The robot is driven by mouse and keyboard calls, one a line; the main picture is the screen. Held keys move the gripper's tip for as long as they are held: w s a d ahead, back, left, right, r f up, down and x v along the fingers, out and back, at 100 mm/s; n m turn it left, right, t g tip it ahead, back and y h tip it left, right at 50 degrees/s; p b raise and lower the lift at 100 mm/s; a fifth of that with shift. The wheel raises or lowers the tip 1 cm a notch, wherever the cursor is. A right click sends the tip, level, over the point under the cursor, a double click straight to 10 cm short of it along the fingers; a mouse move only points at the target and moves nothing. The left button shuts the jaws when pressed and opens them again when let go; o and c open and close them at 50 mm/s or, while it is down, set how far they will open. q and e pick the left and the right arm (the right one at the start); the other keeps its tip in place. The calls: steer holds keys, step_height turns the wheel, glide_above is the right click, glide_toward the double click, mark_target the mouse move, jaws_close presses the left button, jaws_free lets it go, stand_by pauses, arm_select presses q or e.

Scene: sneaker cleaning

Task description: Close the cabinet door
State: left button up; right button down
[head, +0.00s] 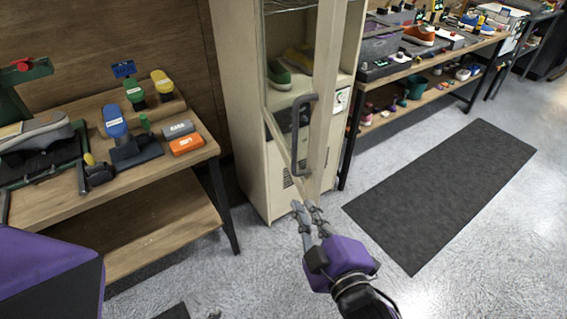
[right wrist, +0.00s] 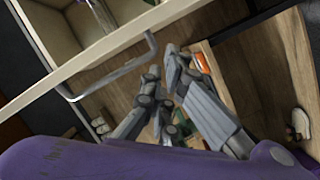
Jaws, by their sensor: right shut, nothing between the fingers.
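The beige cabinet (head: 240,100) stands upright in the middle of the head view. Its tall framed door (head: 327,100) is open and swung out toward me, with shelves showing behind it. A grey bar handle (head: 294,140) is on the door. My right gripper (head: 307,206) is shut and empty, near the door's lower end; contact cannot be told. In the right wrist view, the gripper (right wrist: 163,62) is beside the handle (right wrist: 112,74), apart from it, with the door's pale edge (right wrist: 75,66) behind.
A wooden workbench (head: 150,205) with brushes and a shoe stands left of the cabinet. Another bench (head: 440,50) with shoes and boxes stands to the right. A green shoe (head: 279,74) sits inside the cabinet. A dark mat (head: 445,190) lies on the otherwise clear floor at right.

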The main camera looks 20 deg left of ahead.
steer(key=s+a+r+n+y, duration=0.3)
steer(key=s+a+r+n, duration=0.15)
steer(key=r+n, duration=0.3)
arm_select(q)
steer(key=shift+w+d+r+t+p, duration=0.15)
steer(key=shift+w+r+p, duration=0.35)
steer(key=shift+r, duration=0.1)
steer(key=shift+w+d+r+t+p, duration=0.15)
steer(key=shift+w+r+p, duration=0.35)
steer(key=shift+r, duration=0.1)
arm_select(e)
steer(key=w+a+n, duration=0.2)
steer(key=w+a, duration=0.2)
steer(key=w, duration=0.5)
steer(key=shift+w+g, duration=0.2)
steer(key=shift+g, duration=0.1)
arm_select(q)
steer(key=shift+s+a, duration=0.1)
arm_select(e)
steer(key=shift+r, duration=0.1)
